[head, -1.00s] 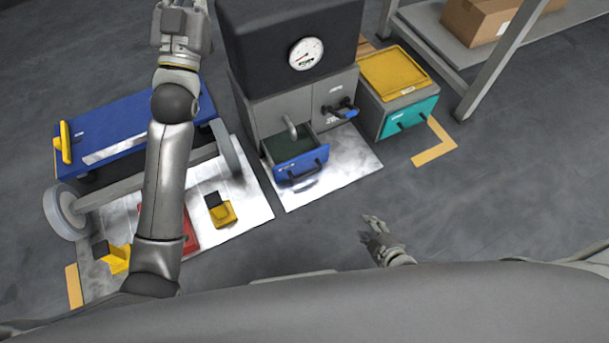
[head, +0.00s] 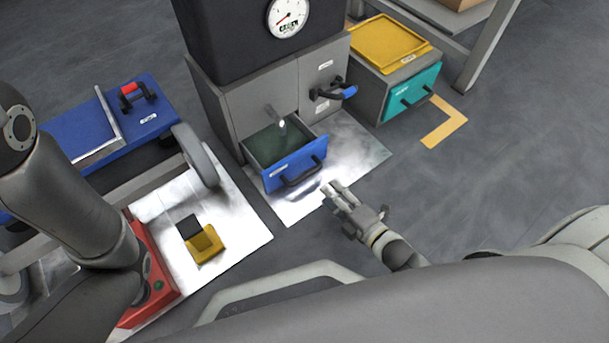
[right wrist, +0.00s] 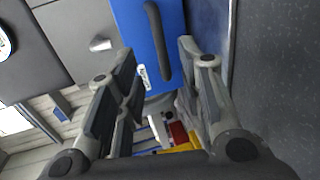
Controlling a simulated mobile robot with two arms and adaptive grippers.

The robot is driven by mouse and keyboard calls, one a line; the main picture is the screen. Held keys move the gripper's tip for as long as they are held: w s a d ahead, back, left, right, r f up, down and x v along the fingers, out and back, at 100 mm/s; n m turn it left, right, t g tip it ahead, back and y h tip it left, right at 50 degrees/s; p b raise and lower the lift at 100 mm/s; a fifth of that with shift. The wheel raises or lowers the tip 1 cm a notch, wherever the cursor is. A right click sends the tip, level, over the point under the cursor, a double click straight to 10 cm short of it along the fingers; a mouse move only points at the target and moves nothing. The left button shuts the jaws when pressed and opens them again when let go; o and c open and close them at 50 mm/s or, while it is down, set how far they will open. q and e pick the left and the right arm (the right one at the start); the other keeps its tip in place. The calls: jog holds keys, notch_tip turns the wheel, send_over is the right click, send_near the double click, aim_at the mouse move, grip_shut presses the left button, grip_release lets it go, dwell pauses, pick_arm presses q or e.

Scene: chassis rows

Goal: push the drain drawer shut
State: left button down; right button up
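The drain drawer (head: 295,166) has a blue front with a black handle and stands pulled out of the grey cabinet (head: 262,100). Its dark green inside shows under a metal spout. My right gripper (head: 332,190) is just in front of and to the right of the drawer front, apart from it in the head view. In the right wrist view the blue drawer front (right wrist: 140,35) and its handle lie ahead, beyond the spread, empty fingers (right wrist: 155,85) of my right gripper. My left arm shows at the left, but its gripper is out of the frame.
A black handle with a blue end (head: 335,92) sticks out on the cabinet's right side. A box with a teal drawer (head: 412,92) stands to the right. A blue cart (head: 118,128) and a yellow block (head: 203,245) are at the left. Floor right of my gripper is clear.

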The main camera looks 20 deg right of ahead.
aim_at(311, 174)
jog(key=b+x, duration=0.6)
jog(key=x, duration=0.3)
jog(key=shift+w+f, duration=0.15)
jog(key=shift+w+a+b, duration=0.25)
jog(key=shift+w+b, duration=0.1)
jog(key=shift+w, duration=0.3)
grip_shut()
